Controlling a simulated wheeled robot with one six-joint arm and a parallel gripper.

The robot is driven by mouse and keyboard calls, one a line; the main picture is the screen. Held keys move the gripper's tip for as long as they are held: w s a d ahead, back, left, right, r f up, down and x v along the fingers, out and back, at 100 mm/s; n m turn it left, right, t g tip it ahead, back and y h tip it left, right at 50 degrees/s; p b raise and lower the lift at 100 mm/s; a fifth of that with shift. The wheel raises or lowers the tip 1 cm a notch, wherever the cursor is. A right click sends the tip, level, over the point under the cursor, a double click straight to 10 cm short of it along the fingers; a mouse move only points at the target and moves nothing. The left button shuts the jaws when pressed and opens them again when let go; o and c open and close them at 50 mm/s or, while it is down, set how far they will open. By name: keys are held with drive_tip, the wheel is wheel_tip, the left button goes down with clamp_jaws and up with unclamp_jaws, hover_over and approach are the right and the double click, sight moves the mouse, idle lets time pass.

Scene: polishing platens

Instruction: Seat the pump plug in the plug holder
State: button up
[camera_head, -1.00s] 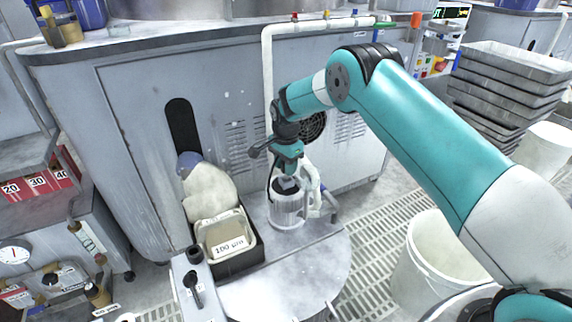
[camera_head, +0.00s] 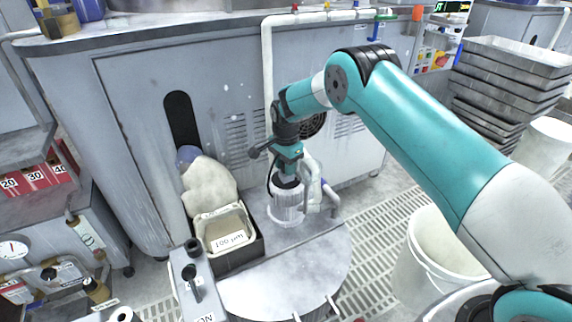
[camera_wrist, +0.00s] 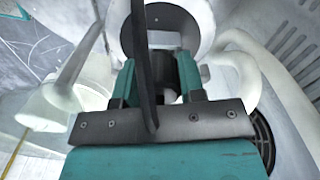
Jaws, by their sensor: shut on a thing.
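My gripper (camera_head: 287,176) points down over the top of a white ribbed pot (camera_head: 288,212) with a dark upper part, beside the grey cabinet. In the wrist view my gripper (camera_wrist: 158,78) has its two teal fingers shut on a dark grey piece (camera_wrist: 165,70), which I take to be the pump plug. A dark strip, perhaps its cable, crosses in front of it. Just beyond the fingers is a round grey rim with a dark inside (camera_wrist: 160,22); I cannot tell whether this is the plug holder. Whether the plug touches it is hidden.
A white pipe (camera_head: 313,180) stands close to the right of the pot. A black tray labelled 100 µm (camera_head: 258,252) and a pale sack (camera_head: 208,188) are to the left. A round grey platen (camera_head: 285,285) lies in front. A white bucket (camera_head: 425,272) stands at right.

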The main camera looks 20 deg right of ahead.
drive_tip(key=shift+f, duration=0.15)
drive_tip(key=o, duration=1)
wheel_tip(320, 180, up, 17)
drive_tip(key=p, duration=0.2)
drive_tip(key=shift+r+p, duration=0.2)
drive_tip(key=shift+p, duration=0.2)
drive_tip(key=shift+r, duration=0.1)
drive_tip(key=s+a+r+n+y, duration=0.1)
drive_tip(key=s+a+r+n, duration=0.1)
drive_tip(key=s+r+n, duration=0.45)
drive_tip(key=s+a+r+n+y, duration=0.15)
drive_tip(key=s+n, duration=0.25)
drive_tip(key=s, duration=0.8)
drive_tip(key=s+r+n+y, duration=0.1)
drive_tip(key=s+r+n, duration=0.3)
drive_tip(key=s, duration=0.8)
drive_tip(key=s+a+r+n+y, duration=0.1)
drive_tip(key=s+n, duration=0.4)
drive_tip(key=s, duration=0.7)
drive_tip(key=r+p, duration=2.1)
drive_tip(key=shift+w+d+r, duration=0.1)
drive_tip(key=shift+w, duration=0.2)
